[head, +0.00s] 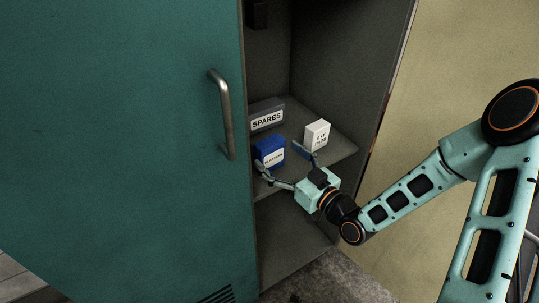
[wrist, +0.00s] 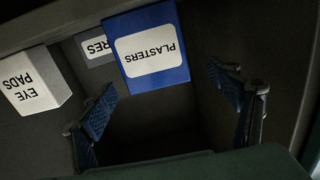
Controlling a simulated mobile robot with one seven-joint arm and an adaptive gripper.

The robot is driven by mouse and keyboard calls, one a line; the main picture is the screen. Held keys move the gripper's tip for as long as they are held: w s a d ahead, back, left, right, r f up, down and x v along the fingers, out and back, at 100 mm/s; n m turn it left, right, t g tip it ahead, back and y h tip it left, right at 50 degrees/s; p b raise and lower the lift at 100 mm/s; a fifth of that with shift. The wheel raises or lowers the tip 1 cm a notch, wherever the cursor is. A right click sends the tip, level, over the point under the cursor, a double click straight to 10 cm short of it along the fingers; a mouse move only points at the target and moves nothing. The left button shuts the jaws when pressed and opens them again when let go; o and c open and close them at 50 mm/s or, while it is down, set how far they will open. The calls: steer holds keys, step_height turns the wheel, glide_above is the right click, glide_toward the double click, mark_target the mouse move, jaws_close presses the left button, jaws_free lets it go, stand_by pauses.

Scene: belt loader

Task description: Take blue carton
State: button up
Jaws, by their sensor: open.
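The blue carton (head: 270,150), with a white label, stands on the cabinet shelf in the head view. The wrist view shows the blue carton (wrist: 150,76) upside down, and its label reads PLASTERS. My gripper (head: 288,158) is open, with one finger near the carton's lower left and the other to its right. In the wrist view my gripper (wrist: 165,88) has its blue-padded fingers spread wide, with the carton ahead between them and nothing held. I cannot tell how far the fingertips are from the carton.
A white EYE PADS carton (head: 317,134) stands on the shelf (head: 340,150) right of the blue one, close to my right finger. A grey SPARES box (head: 266,117) stands behind. The teal cabinet door (head: 120,150) with a metal handle (head: 223,115) is on the left.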

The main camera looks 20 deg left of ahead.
mark_target(274, 149)
steer(key=x, duration=0.5)
steer(key=shift+w+d+r, duration=0.15)
steer(key=shift+d+r, duration=0.05)
steer(key=shift+r, duration=0.15)
steer(key=c, duration=1.3)
